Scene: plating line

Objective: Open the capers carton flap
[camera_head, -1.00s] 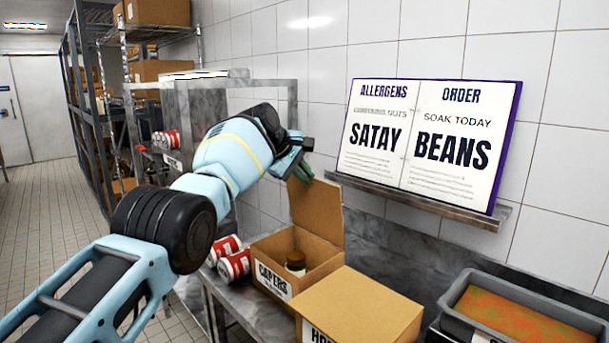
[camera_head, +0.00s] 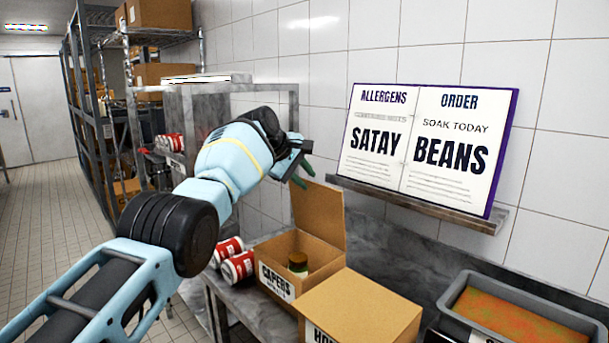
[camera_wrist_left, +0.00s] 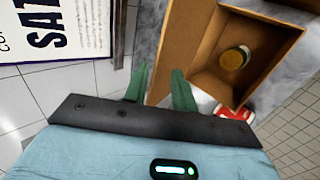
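The capers carton (camera_head: 275,283) stands on the steel bench, labelled CAPERS. Its flap (camera_head: 320,215) stands up, raised along the wall side, and the carton is open. A jar with a brownish lid (camera_head: 298,262) sits inside. My left gripper (camera_head: 301,174) is at the flap's upper left corner; I cannot tell whether it touches. In the left wrist view the left gripper's (camera_wrist_left: 158,78) two green fingers are apart with nothing clamped between them. The flap (camera_wrist_left: 185,45) and the jar (camera_wrist_left: 235,58) show beyond them. My right gripper is not in view.
A second, closed carton (camera_head: 360,308) stands right in front of the capers carton. Red-and-white cans (camera_head: 238,267) lie to its left. A grey tub (camera_head: 520,312) of orange food is at right. An open book (camera_head: 425,145) rests on a wall ledge (camera_head: 420,205) beside the gripper.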

